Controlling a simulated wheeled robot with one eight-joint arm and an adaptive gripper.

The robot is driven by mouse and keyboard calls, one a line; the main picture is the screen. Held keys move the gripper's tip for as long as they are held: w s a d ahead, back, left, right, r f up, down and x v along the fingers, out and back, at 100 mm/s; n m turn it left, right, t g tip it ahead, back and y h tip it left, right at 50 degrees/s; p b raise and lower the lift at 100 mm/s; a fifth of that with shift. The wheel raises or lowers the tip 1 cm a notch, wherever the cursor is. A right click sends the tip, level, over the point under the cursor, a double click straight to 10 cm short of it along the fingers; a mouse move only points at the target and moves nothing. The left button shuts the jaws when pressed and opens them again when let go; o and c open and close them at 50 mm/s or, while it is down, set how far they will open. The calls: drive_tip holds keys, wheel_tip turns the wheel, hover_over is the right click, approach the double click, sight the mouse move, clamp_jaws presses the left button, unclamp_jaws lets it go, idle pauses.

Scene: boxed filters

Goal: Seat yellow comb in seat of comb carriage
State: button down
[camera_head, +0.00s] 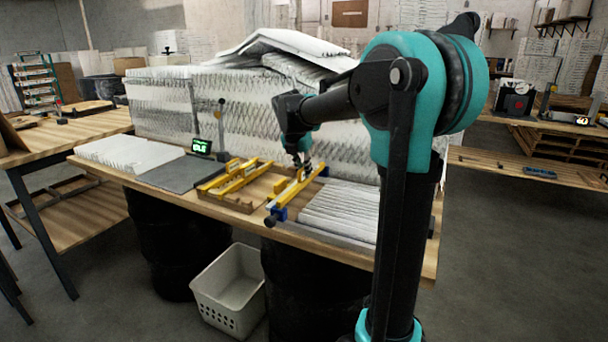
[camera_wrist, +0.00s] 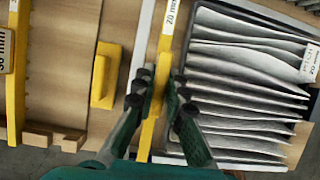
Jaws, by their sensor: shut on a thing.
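The yellow comb (camera_wrist: 166,45), a long bar with a "20 mm" label, runs up the wrist view between my fingers. My gripper (camera_wrist: 160,82) is shut on it; its dark finger pads press on both sides. In the head view my gripper (camera_head: 304,168) points down at the yellow comb (camera_head: 294,190). The comb carriage shows in the head view by its blue end block (camera_head: 279,214). A grey rail (camera_wrist: 141,45) lies along the comb's left side in the wrist view. The comb lies along the carriage; I cannot tell whether it is seated.
A wooden tray (camera_head: 240,205) with other yellow bars (camera_head: 235,178) is left of the carriage. Pleated white filter sheets (camera_head: 340,210) lie close on the right. A grey mat (camera_head: 180,174) and a small green display (camera_head: 202,146) are farther left. Wrapped stacks (camera_head: 240,105) stand behind.

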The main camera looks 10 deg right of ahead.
drive_tip(key=shift+f, duration=0.7)
drive_tip(key=c, duration=1.6)
unclamp_jaws()
drive_tip(key=shift+f, duration=0.1)
drive_tip(key=v, duration=1.2)
drive_tip(key=shift+r, duration=0.2)
